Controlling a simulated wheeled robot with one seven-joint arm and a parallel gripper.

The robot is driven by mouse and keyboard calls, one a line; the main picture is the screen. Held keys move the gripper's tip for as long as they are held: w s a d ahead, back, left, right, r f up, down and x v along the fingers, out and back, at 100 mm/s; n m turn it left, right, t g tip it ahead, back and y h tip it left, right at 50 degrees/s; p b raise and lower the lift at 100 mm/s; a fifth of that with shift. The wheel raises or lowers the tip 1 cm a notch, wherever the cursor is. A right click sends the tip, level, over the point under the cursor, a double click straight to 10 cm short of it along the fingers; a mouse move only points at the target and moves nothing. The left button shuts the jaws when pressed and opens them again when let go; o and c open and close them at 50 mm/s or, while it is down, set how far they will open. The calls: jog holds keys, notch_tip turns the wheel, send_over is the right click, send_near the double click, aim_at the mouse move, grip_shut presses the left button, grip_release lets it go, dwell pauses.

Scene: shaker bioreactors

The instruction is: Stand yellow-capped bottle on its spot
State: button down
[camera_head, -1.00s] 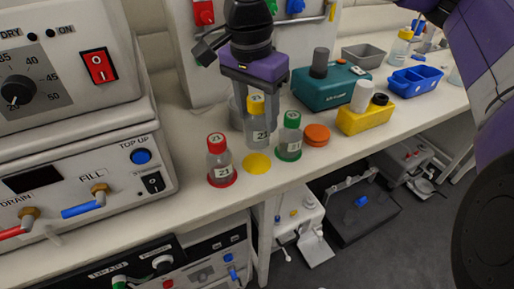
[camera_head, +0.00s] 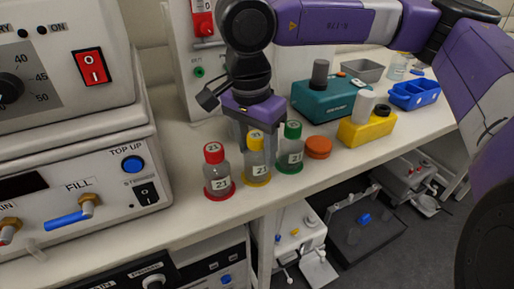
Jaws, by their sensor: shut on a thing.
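The yellow-capped bottle (camera_head: 256,163) stands upright at the yellow round spot (camera_head: 257,182), whose rim shows around its base. My gripper (camera_head: 255,133) is above it, pointing down, with its fingers around the yellow cap and shut on it. I cannot tell whether the bottle's base touches the spot. The red-capped bottle (camera_head: 216,173) stands on a red spot just to the left. The green-capped bottle (camera_head: 290,150) stands on a green spot just to the right, close to my gripper's finger.
An orange round lid (camera_head: 318,147) lies right of the green-capped bottle. A yellow block (camera_head: 367,131), a teal device (camera_head: 324,98) and a blue tray (camera_head: 415,95) stand farther right. A control unit (camera_head: 80,170) fills the left. The bench's front edge is close.

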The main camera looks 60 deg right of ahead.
jog(key=c, duration=0.6)
grip_release()
jog(key=shift+c, duration=0.2)
jog(key=r, duration=0.4)
jog(key=a+r+p, duration=0.1)
jog(key=r, duration=0.7)
jog(key=shift+w+a+r+p, duration=0.1)
jog(key=shift+a+p, duration=0.1)
jog(key=shift+p, duration=0.2)
